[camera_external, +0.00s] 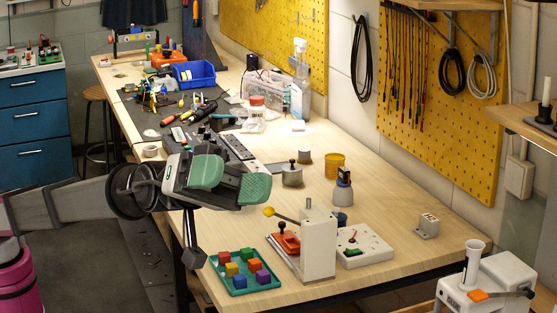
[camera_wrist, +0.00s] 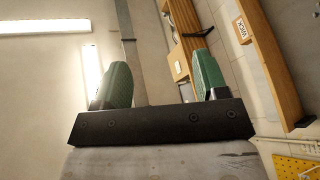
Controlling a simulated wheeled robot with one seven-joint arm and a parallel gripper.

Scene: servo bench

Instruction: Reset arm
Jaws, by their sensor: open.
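My gripper (camera_external: 232,180) is at the left edge of the long wooden bench in the external view, raised above the bench top. Its two green-padded fingers stand apart with nothing between them. In the wrist view my gripper (camera_wrist: 162,75) shows the same two green fingers spread on a black bar, with an empty gap. Behind them are a pale wall, ceiling lights and a wooden shelf (camera_wrist: 272,60), tilted in the picture. My arm reaches in from the left in the external view. Part of the bench behind the gripper is hidden.
A teal tray (camera_external: 224,284) with several coloured cubes lies on the bench below the gripper. A white upright fixture (camera_external: 319,245) stands to its right. Tools and a blue bin (camera_external: 194,74) crowd the far end. The bench's front right has free room.

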